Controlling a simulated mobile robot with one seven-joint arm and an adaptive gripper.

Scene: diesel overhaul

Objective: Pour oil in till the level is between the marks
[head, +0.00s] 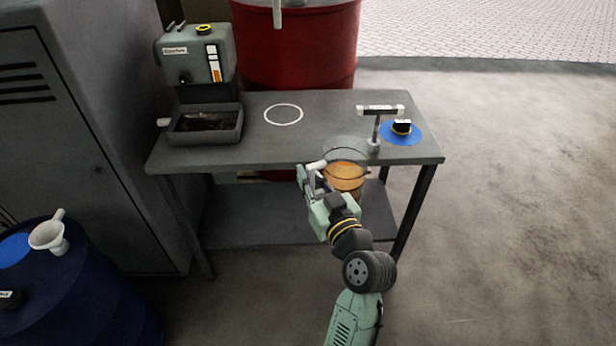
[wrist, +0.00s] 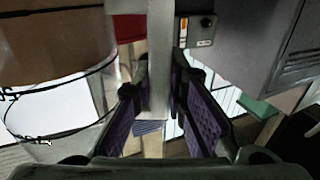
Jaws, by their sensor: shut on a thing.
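My gripper (head: 314,182) is shut on the pale handle (wrist: 160,60) of a clear jug (head: 346,155) with amber oil in its lower part. The jug is upright at the table's front edge. The wrist view shows its side and brown oil (wrist: 50,45) at the left. A grey housing (head: 185,60) stands at the back left of the table, with a yellow ring (head: 206,29) on top. Its white sight gauge (head: 214,63) shows orange only at the bottom and dark marks above. The gauge also shows small in the wrist view (wrist: 184,27).
A dark drip tray (head: 205,137) is below the housing. A white circle (head: 284,114) marks bare tabletop. A T-handled tool (head: 379,112) stands beside a black cap (head: 401,127) on a blue disc (head: 413,137). A red drum (head: 297,50) is behind; a funnel (head: 47,236) sits on a blue drum (head: 75,300).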

